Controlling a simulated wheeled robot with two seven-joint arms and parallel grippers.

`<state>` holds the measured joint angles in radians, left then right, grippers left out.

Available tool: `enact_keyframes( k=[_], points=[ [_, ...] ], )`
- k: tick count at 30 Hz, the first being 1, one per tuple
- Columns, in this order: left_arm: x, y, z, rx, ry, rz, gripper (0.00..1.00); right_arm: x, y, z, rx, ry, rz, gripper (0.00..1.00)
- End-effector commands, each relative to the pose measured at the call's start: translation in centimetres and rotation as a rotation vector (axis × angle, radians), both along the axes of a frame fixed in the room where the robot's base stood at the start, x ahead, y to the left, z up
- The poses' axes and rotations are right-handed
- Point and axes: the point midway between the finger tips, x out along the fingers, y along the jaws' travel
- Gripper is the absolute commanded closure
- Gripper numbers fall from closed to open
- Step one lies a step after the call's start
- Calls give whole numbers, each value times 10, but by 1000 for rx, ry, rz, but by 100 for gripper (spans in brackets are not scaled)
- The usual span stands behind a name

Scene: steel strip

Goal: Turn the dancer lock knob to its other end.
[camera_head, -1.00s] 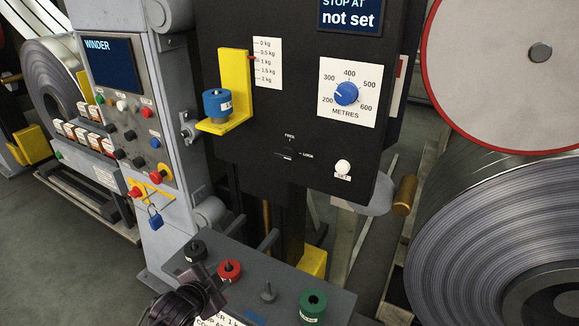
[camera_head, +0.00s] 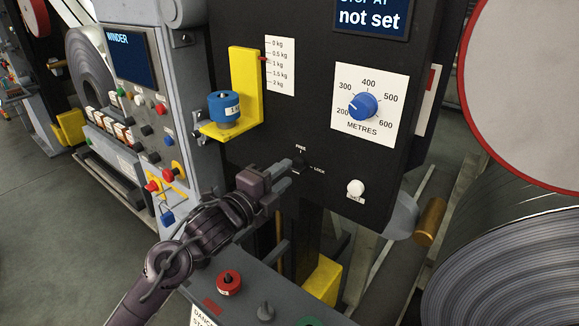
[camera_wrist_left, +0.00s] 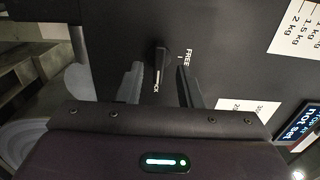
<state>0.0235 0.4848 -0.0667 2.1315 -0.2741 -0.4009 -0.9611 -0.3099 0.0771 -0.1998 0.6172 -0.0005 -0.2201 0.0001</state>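The dancer lock knob (camera_head: 300,165) is a small black knob on the dark panel, with FREE marked above it and LOCK to its right. My left gripper (camera_head: 287,171) is at the knob and partly covers it in the head view. In the left wrist view the knob (camera_wrist_left: 160,58) shows in the gap between the two parted fingers (camera_wrist_left: 160,72), with space on both sides. There its long shape lies along the direction of the LOCK label, which is partly hidden. Whether the fingers reach around it in depth is unclear. My right gripper is not in view.
Above the knob are a yellow bracket (camera_head: 243,80) with a blue weight (camera_head: 223,105) and a blue METRES dial (camera_head: 363,106). A white button (camera_head: 355,188) is to the right. A large strip coil (camera_head: 510,265) stands at right.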

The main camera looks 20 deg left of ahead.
Motion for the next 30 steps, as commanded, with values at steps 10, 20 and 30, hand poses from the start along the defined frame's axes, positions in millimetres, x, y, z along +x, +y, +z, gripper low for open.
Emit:
enact_keyframes(
  k=[10, 20, 30],
  points=[
    [24, -8, 0, -1, 0, 1, 67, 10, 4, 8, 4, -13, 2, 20],
    [24, -8, -1, -2, 2, 1, 87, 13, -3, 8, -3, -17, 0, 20],
    [23, -8, -1, -6, 4, 1, 100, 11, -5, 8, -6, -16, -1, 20]
  ],
)
